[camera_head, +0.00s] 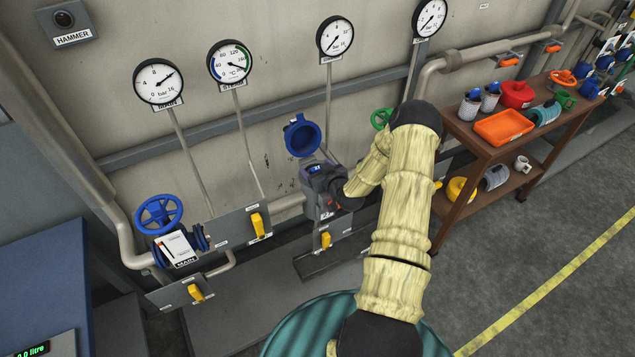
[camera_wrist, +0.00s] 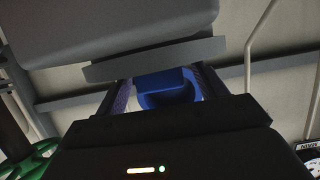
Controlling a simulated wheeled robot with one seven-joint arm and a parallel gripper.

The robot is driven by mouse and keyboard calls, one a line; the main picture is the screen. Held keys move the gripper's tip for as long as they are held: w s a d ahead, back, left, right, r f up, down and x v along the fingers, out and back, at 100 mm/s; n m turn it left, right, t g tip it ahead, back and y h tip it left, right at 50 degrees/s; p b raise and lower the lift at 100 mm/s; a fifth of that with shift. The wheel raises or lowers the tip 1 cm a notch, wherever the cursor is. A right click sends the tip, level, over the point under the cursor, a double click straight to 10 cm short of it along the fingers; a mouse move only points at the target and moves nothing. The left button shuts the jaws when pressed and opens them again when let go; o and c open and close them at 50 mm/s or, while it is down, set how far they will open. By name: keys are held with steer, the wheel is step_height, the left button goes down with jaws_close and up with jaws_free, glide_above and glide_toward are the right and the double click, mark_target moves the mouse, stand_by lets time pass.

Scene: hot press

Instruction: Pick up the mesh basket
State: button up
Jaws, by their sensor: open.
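I cannot make out the mesh basket for certain in either view. A grey cylindrical thing (camera_head: 495,177) lies on the lower shelf at the right, too small to tell whether it is mesh. My gripper (camera_head: 316,172) is at the top of the grey vessel (camera_head: 326,205) by the wall, in front of its raised blue lid (camera_head: 302,138). In the wrist view my gripper (camera_wrist: 163,90) has its fingers apart, with the blue lid (camera_wrist: 168,88) showing between them. The inside of the vessel is hidden by my gripper and wrist.
Pipes and gauges (camera_head: 335,36) line the wall. A blue handwheel (camera_head: 158,214) and yellow-handled valves (camera_head: 258,225) stand left of the vessel. A brown shelf table (camera_head: 470,140) at the right holds an orange tray (camera_head: 503,127) and other items. Grey floor (camera_head: 540,270) is clear at lower right.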

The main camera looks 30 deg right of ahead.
stand_by(0.3)
steer(key=c, duration=1.4)
steer(key=shift+c, duration=0.2)
steer(key=shift+r, duration=0.15)
step_height(320, 180, up, 18)
steer(key=b, duration=0.3)
